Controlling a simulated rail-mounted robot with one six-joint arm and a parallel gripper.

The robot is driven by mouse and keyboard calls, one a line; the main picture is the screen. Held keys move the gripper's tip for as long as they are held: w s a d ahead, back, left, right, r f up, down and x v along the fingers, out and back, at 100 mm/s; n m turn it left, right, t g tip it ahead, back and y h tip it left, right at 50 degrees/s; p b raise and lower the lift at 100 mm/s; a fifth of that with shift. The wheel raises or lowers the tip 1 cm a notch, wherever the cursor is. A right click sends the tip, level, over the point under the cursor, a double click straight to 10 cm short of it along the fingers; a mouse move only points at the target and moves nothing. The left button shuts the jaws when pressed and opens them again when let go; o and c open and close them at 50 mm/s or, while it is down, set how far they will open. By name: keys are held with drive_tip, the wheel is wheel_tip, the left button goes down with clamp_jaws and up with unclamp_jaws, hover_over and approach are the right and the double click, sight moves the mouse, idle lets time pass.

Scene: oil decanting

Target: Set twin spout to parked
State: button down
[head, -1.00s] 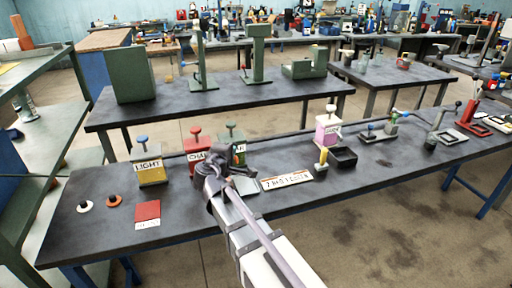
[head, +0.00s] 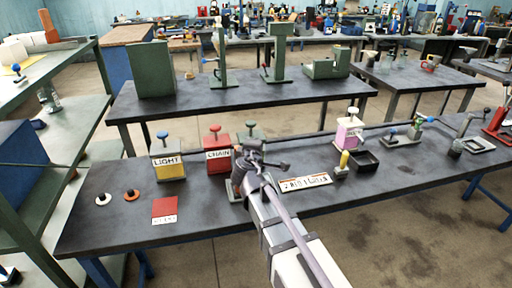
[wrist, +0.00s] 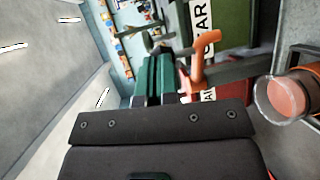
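The twin spout is not clearly identifiable in the head view, where my arm covers the spot in front of the green can (head: 250,130). In the wrist view, an orange lever-like handle (wrist: 203,58) stands just right of my gripper fingers (wrist: 156,78). The two green fingers lie side by side with no clear gap and nothing visible between them. I cannot tell whether they touch the handle. The green can, its label partly readable as "AR", also shows behind the handle. In the head view my gripper (head: 252,150) is right of the red CHAIN can (head: 218,165).
A white lettered plate (head: 305,183), a pink can (head: 348,132) and a black tray (head: 366,162) stand right. A clear round vessel (wrist: 285,97) sits close right in the wrist view.

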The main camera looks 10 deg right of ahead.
drive_tip(key=p+v, duration=0.2)
drive_tip(key=v, duration=0.8)
drive_tip(key=shift+s, duration=0.4)
drive_tip(key=s+d+f+m+g+y+p, duration=0.2)
drive_tip(key=s+d+f+m+g+y, duration=0.2)
drive_tip(key=s+d+f+m+g, duration=0.7)
drive_tip(key=shift+s+d+f+m+g, duration=0.35)
drive_tip(key=shift+s+f+m+g, duration=0.05)
drive_tip(key=shift+s+m+g, duration=1.6)
